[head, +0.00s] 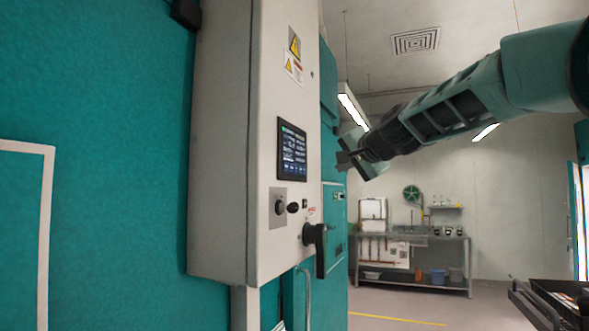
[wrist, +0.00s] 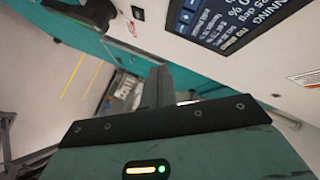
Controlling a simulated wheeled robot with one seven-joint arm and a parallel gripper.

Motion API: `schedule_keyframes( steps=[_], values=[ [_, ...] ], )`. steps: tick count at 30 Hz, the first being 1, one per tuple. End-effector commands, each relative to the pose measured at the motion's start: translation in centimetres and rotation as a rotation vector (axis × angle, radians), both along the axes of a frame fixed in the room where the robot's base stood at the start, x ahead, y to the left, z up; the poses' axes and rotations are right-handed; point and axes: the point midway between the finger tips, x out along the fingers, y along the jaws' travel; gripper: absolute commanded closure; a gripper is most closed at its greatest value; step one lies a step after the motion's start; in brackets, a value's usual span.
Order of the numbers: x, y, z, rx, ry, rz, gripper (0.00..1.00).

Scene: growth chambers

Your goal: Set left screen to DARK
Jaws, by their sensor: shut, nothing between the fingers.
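A dark touch screen (head: 292,150) with small lines of text sits on the side face of a grey control cabinet (head: 225,150). It is the only large screen in view, and its text is too small to read in the head view. In the wrist view the screen (wrist: 228,20) is tilted and cut off by the top edge; part of a word like "RUNNING" and some figures show. My gripper (head: 343,160) is shut and empty, to the right of the screen and apart from it. In the wrist view its fingers (wrist: 157,88) point up, below and left of the screen.
A metal workbench (head: 410,262) stands at the back. A dark cart (head: 550,300) is at the lower right.

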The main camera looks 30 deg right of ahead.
Motion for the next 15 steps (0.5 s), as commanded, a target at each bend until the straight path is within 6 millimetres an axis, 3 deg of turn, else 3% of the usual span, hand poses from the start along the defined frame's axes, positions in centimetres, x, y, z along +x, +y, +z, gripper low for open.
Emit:
schedule_keyframes(
  steps=[8, 15],
  values=[
    [0.8, 0.7, 0.2, 0.000, 0.002, 0.002, 1.00],
    [3.4, 2.7, 0.4, 0.000, 0.005, 0.004, 1.00]
  ],
)
